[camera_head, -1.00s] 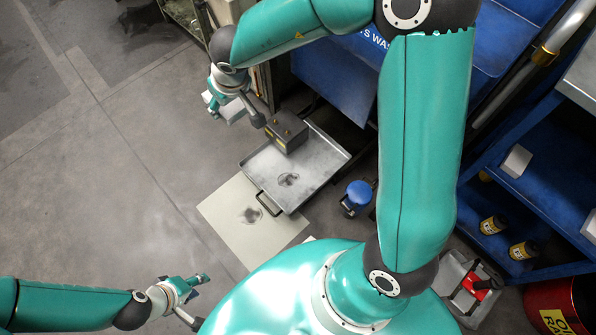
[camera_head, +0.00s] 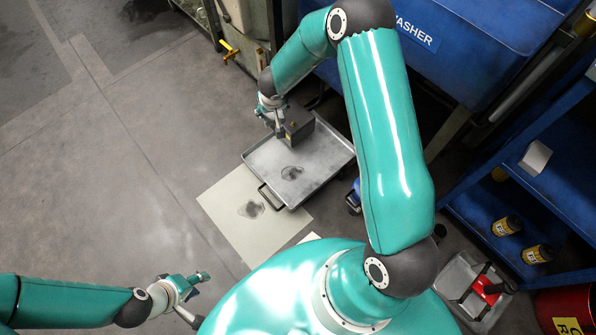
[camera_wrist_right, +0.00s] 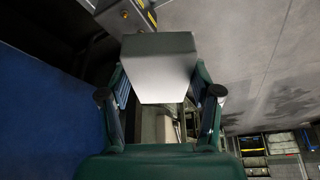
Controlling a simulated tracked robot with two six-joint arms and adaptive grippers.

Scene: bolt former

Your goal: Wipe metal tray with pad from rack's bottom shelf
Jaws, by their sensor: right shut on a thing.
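The metal tray (camera_head: 318,160) lies in the middle of the head view, with a dark smudge (camera_head: 291,173) on its bare floor. My right gripper (camera_head: 274,122) is above the tray's far left edge. In the right wrist view, my right gripper (camera_wrist_right: 160,92) is shut on a pale grey block-shaped pad (camera_wrist_right: 160,75), between both fingers. In the head view the pad is mostly hidden by the gripper. My left gripper (camera_head: 200,297) is low at the left with fingers apart and empty, away from the tray. The blue rack (camera_head: 545,185) stands at the right.
A pale sheet (camera_head: 228,212) with a dark stain lies under the tray's near left side. A blue washer (camera_head: 460,45) is behind. Open floor (camera_head: 110,190) lies to the left.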

